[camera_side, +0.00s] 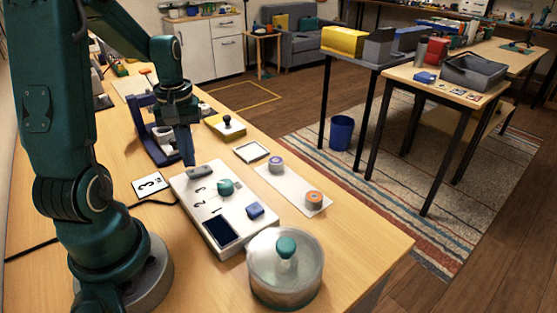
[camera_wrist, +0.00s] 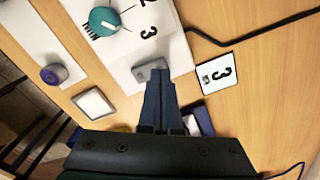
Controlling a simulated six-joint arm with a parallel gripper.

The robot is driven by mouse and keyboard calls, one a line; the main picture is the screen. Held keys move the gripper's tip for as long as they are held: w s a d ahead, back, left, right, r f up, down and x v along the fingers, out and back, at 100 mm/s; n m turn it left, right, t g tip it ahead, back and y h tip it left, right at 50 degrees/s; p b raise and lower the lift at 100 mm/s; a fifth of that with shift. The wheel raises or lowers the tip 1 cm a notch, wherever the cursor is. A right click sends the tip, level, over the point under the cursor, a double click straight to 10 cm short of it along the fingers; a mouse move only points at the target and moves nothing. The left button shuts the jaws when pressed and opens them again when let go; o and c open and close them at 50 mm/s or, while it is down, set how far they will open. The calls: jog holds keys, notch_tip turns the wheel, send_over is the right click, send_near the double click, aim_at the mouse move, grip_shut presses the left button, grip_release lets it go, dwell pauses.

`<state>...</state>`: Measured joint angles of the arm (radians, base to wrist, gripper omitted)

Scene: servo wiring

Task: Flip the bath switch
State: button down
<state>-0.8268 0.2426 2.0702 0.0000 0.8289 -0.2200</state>
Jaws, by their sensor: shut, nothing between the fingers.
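A white control panel (camera_side: 190,197) marked with numbers lies on the wooden table. At its far end is a grey switch-like part (camera_side: 201,173), which also shows in the wrist view (camera_wrist: 147,71). I cannot read a label naming it the bath switch, nor tell its position. My gripper (camera_side: 190,163) points down with its fingers together and empty, right by this grey part; in the wrist view the fingertips (camera_wrist: 158,77) partly cover it. Whether they touch is unclear. The panel also carries a teal knob (camera_side: 226,187), a blue block-like part (camera_side: 255,210) and a dark screen (camera_side: 221,232).
A glass pot with a teal-knobbed lid (camera_side: 286,268) stands at the panel's near end. A white strip with two round pieces (camera_side: 292,188) lies to the right. A number 3 card (camera_side: 150,184) lies left, and a dark blue stand (camera_side: 146,130) is behind my gripper.

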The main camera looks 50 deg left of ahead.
jog(key=shift+f, duration=0.95)
dwell(0.6)
jog(key=shift+r, duration=3.55)
jog(key=w+d+r+m+t+y, duration=0.1)
jog(key=d+r+m, duration=0.15)
jog(key=d, duration=0.25)
jog(key=w+d+r+m+t, duration=0.1)
jog(key=d+r+m+t, duration=0.15)
jog(key=d, duration=0.25)
jog(key=s+d+m+t+h, duration=0.1)
jog(key=s+d+m+t, duration=0.1)
jog(key=s+d+m, duration=0.3)
jog(key=shift+d+f+m, duration=0.35)
jog(key=shift+d+m, duration=0.65)
jog(key=shift+d, duration=0.85)
